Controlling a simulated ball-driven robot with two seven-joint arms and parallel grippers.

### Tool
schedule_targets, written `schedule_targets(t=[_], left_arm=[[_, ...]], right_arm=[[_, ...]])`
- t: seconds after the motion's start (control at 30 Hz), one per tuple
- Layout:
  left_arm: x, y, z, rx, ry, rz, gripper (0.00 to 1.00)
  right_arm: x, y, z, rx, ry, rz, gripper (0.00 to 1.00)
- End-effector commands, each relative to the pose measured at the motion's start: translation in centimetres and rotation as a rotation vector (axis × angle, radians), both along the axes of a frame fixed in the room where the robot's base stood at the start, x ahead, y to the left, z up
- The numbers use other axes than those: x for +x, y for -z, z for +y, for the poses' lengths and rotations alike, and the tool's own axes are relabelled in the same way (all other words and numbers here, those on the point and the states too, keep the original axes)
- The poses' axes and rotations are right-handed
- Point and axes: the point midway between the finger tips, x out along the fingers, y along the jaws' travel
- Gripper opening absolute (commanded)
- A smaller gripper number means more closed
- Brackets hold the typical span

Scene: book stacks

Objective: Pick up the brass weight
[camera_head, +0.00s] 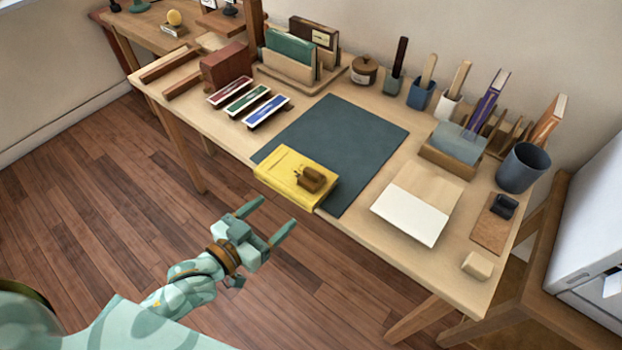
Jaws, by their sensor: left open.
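What looks like the brass weight (311,179), a small brownish-gold block with a little projection on its left, sits on a yellow book (283,168). The book lies flat at the table's front edge, partly over the dark mat (343,138). My left gripper (278,213) is open and empty. It appears in front of the table edge, nearer to me than the yellow book and apart from it. My right gripper is not in view.
On the wooden table (368,214), three coloured strips (247,101) lie left of the mat. A white-and-tan board (410,217) lies right of it. Several holders and a dark cup (523,167) line the back. The mat's middle is clear.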

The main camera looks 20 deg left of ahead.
Motion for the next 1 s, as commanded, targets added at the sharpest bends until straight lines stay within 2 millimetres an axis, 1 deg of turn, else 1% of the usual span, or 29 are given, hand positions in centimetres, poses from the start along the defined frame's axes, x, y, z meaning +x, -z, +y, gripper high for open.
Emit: schedule_targets(t=[0.03, 0.1, 0.2, 0.3, 0.4, 0.57, 0.7, 0.8, 0.9, 1.0], left_arm=[[1.2, 0.5, -0.4, -0.001, 0.000, -0.002, 0.71], [2.9, 0.8, -1.1, -0.001, -0.001, -0.001, 0.71], [5.2, 1.2, -1.9, -0.001, -0.001, 0.000, 0.71], [7.0, 1.5, -2.5, 0.001, -0.001, 0.003, 0.71], [8.0, 1.6, -2.9, 0.001, -0.001, 0.004, 0.71], [9.2, 1.7, -3.3, 0.000, -0.001, 0.003, 0.71], [11.5, 1.9, -4.1, 0.000, 0.000, 0.003, 0.71], [12.8, 2.1, -4.5, 0.002, -0.002, 0.005, 0.71], [13.3, 1.9, -4.7, 0.001, -0.002, 0.004, 0.71], [13.4, 1.8, -4.7, 0.002, -0.002, 0.004, 0.71]], right_arm=[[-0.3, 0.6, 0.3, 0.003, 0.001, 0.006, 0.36], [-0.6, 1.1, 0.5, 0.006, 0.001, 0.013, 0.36], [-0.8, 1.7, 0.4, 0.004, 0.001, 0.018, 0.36], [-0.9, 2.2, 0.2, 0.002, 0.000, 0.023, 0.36], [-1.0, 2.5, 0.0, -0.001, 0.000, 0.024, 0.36], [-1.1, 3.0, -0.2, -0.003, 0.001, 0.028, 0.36], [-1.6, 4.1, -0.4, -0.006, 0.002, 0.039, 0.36], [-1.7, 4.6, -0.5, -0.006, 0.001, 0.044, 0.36], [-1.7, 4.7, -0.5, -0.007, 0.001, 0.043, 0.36], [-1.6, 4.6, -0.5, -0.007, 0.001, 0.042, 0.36]])
